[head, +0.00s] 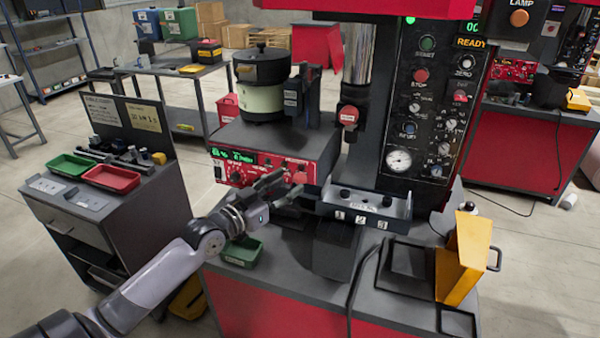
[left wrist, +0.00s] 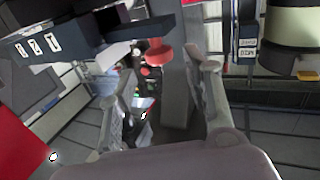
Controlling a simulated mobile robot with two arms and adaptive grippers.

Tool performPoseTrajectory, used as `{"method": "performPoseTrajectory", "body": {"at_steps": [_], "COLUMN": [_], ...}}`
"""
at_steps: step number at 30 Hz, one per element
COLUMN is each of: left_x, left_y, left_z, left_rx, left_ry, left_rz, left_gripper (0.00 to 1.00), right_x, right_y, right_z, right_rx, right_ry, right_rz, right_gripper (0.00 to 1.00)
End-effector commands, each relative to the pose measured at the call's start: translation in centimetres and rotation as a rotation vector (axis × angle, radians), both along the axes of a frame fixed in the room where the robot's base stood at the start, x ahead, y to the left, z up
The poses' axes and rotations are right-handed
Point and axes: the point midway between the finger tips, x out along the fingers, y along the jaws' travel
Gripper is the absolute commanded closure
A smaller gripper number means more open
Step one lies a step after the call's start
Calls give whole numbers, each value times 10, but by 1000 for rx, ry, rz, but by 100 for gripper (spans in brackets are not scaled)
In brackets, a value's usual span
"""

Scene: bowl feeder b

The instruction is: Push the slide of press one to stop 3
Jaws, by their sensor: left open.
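Press one's slide rail (head: 365,206) has stop labels 1, 2 and 3 from left to right on its front. A round red knob (head: 299,178) stands at the rail's left end. My left gripper (head: 286,187) is just left of the knob, fingers pointing right at it. In the left wrist view the gripper (left wrist: 158,85) is open, and the red knob (left wrist: 158,55) shows ahead between the fingertips. The numbered rail (left wrist: 75,43) is at upper left there. I cannot tell whether a finger touches the knob. My right gripper is not in view.
A red control box (head: 270,168) under the bowl feeder (head: 262,100) sits close behind my left gripper. A green tray (head: 243,250) lies below it. The press's control panel (head: 433,110) rises behind the rail. A yellow bin (head: 462,258) stands at right.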

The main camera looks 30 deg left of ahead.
Motion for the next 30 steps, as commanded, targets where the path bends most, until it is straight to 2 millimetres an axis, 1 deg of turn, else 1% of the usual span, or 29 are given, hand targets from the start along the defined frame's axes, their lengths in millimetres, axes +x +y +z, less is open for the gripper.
{"method": "performPoseTrajectory", "body": {"at_steps": [1, 6, 12, 16, 24, 30], "left_x": [9, 32, 50, 54, 55, 55], "left_y": [0, -5, -8, -8, -9, -8], "left_z": [3, 3, 1, 0, 0, 0], "left_rx": [-3, -2, -3, -2, -1, -1], "left_ry": [-2, -2, -1, -1, 0, 0], "left_rz": [2, 1, 1, 0, 0, 0], "left_gripper": [55, 55, 55, 55, 55, 68], "right_x": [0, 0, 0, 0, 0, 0], "right_y": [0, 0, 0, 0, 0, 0], "right_z": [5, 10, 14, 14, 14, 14], "right_rx": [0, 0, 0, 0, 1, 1], "right_ry": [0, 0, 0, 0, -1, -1], "right_rz": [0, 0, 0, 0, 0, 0], "right_gripper": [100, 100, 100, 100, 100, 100]}}
